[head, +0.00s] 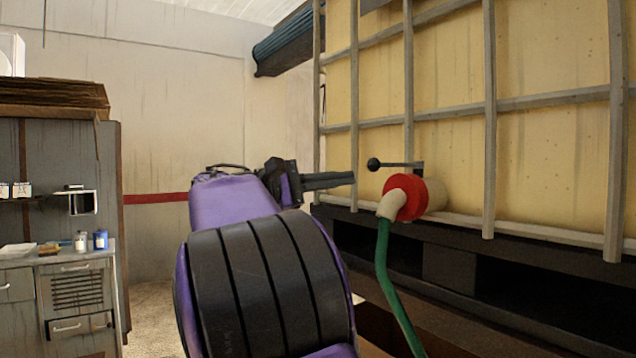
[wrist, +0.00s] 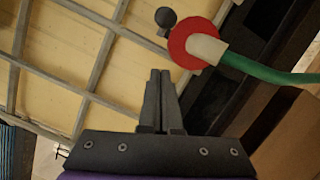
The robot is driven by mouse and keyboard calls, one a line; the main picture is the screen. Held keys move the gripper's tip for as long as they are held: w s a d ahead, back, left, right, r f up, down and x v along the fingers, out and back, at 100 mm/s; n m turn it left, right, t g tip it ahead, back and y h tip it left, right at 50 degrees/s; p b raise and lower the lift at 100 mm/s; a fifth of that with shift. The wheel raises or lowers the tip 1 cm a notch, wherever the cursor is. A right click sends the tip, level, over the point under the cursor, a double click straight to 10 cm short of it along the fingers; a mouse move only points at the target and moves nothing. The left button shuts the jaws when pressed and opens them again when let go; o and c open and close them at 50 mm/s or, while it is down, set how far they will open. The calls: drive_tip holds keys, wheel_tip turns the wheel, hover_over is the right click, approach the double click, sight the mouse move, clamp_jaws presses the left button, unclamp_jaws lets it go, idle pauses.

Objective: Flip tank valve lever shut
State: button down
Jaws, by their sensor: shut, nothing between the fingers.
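The valve lever (head: 395,164) is a thin dark bar with a black ball knob at its left end. It lies about level above the valve's red collar (head: 404,197), low on the caged yellow tank (head: 455,150). In the wrist view the lever's knob (wrist: 165,17) shows at the top, beside the red collar (wrist: 190,42). My gripper (head: 352,179) is shut and empty, its fingers pointing right, just left of and slightly below the knob in the head view. In the wrist view my fingertips (wrist: 160,74) are apart from the knob and collar. The lever's bar is mostly hidden there.
A green hose (head: 385,270) hangs from the pale valve outlet (head: 392,206). Grey cage bars (head: 490,120) cross the tank, which stands on a dark pallet base (head: 450,265). A workbench (head: 60,285) with small jars stands at the left, away from my arm.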

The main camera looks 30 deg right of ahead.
sight(397, 165)
drive_tip(key=shift+s+d+r, duration=0.3)
drive_tip(key=shift+s+d, duration=0.2)
drive_tip(key=shift+s, duration=0.2)
drive_tip(key=shift+s+d+r, duration=0.3)
drive_tip(key=shift+s+d, duration=0.25)
drive_tip(key=shift+s, duration=0.15)
drive_tip(key=shift+s+d+r, duration=0.3)
drive_tip(key=shift+s+d, duration=0.2)
drive_tip(key=shift+s, duration=0.2)
drive_tip(key=shift+s+b, duration=0.15)
drive_tip(key=shift+b, duration=0.15)
